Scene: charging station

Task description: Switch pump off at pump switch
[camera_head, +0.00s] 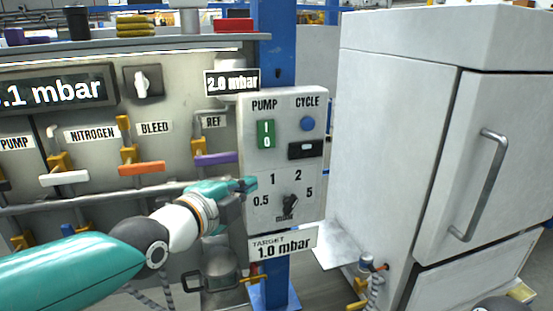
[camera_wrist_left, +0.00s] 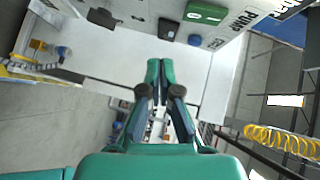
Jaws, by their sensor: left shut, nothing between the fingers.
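The pump switch (camera_head: 265,134) is a green rocker marked I above 0, under the word PUMP on a light grey control panel (camera_head: 228,130). I cannot tell which half is pressed in. In the left wrist view the green switch (camera_wrist_left: 207,13) is at the top, right of centre. My left gripper (camera_head: 250,184) is shut and empty, in front of the panel's left edge, below the switch and apart from it. Its closed fingertips (camera_wrist_left: 157,64) also show in the left wrist view. My right gripper is not in view.
The panel also bears a blue CYCLE button (camera_head: 307,124), a black rocker (camera_head: 305,149) and a black dial (camera_head: 290,203). A target sign (camera_head: 282,243) hangs below. Valves with orange (camera_head: 141,168) and purple (camera_head: 216,159) handles are left; a white cabinet (camera_head: 400,150) stands right.

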